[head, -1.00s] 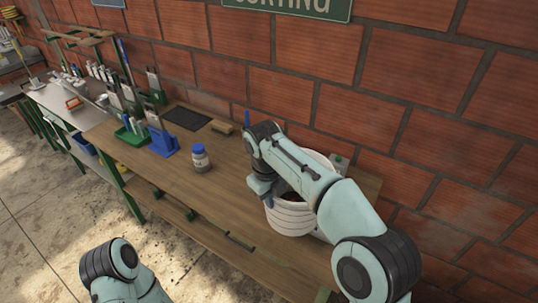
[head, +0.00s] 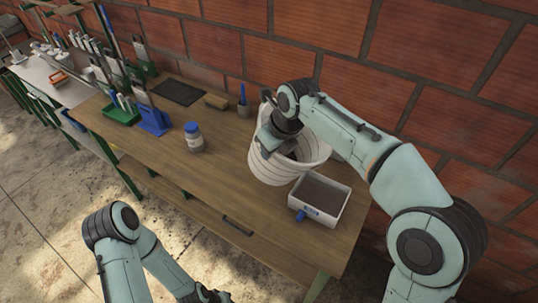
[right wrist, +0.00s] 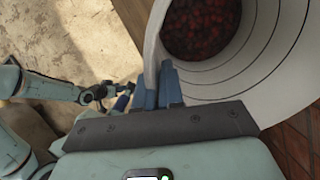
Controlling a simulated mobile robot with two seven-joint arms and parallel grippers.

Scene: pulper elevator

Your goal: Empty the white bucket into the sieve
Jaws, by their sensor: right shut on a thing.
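The white bucket (head: 262,170) is ribbed, and its mouth faces up in the head view. My right gripper (head: 270,138) is shut on its rim; in the right wrist view its blue fingers (right wrist: 160,88) pinch the wall. Dark red fruit (right wrist: 200,27) lies inside the bucket. I cannot tell whether the bucket touches the table. A white rectangular box with a grey inside (head: 321,192), seemingly the sieve, sits just right of the bucket. My left gripper (head: 212,296) is low at the bottom edge of the head view, away from both; its fingers are unclear.
A blue-lidded jar (head: 194,138) stands left of the bucket on the wooden table (head: 210,200). A pot with a blue pen (head: 243,105) and a wooden block (head: 216,101) are behind. A green tray (head: 120,112) and blue holder (head: 153,120) are farther left. The brick wall closes the back.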

